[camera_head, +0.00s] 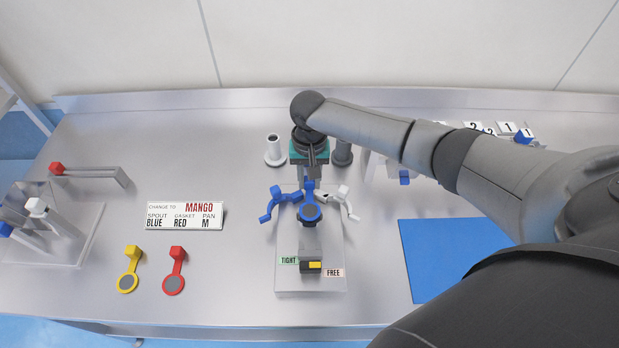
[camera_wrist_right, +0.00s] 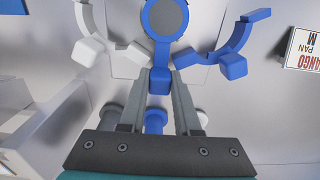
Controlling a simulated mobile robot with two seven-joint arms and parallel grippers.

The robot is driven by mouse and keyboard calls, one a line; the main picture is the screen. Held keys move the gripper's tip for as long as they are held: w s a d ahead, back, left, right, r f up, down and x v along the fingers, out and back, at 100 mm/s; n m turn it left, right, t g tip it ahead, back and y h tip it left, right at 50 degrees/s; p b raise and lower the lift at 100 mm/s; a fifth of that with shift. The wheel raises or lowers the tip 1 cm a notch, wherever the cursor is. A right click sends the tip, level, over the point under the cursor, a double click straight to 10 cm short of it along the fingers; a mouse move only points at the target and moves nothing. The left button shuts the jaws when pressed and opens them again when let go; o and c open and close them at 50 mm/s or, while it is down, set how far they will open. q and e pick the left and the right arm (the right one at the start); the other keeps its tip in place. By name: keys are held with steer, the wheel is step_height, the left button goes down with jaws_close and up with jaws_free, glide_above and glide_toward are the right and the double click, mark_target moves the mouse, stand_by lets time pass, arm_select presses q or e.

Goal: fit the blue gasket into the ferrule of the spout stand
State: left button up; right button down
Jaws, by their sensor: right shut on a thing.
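The blue gasket (camera_head: 311,212) is a ring with a grey middle and a blue block tab. It shows at the top of the right wrist view (camera_wrist_right: 166,18). My right gripper (camera_wrist_right: 158,78) is shut on the gasket's tab, reaching in from the back. The ring is over the middle of the spout stand (camera_head: 288,284), between a blue curved arm (camera_head: 279,202) and a white curved arm (camera_head: 343,203). The ring covers the ferrule, so I cannot tell whether it is seated or just above. My left gripper is not in view.
A yellow gasket (camera_head: 128,283) and a red gasket (camera_head: 174,284) lie at front left. A sign (camera_head: 184,216) stands behind them. The stand's yellow marker (camera_head: 315,265) is between TIGHT and FREE labels. A blue mat (camera_head: 435,255) lies right.

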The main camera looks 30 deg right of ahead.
steer(key=shift+f+b, duration=0.4)
steer(key=shift+f, duration=0.45)
steer(key=c, duration=0.5)
jaws_free()
steer(key=shift+c, duration=0.2)
step_height(320, 180, up, 15)
steer(key=p, duration=0.1)
steer(key=shift+p, duration=0.3)
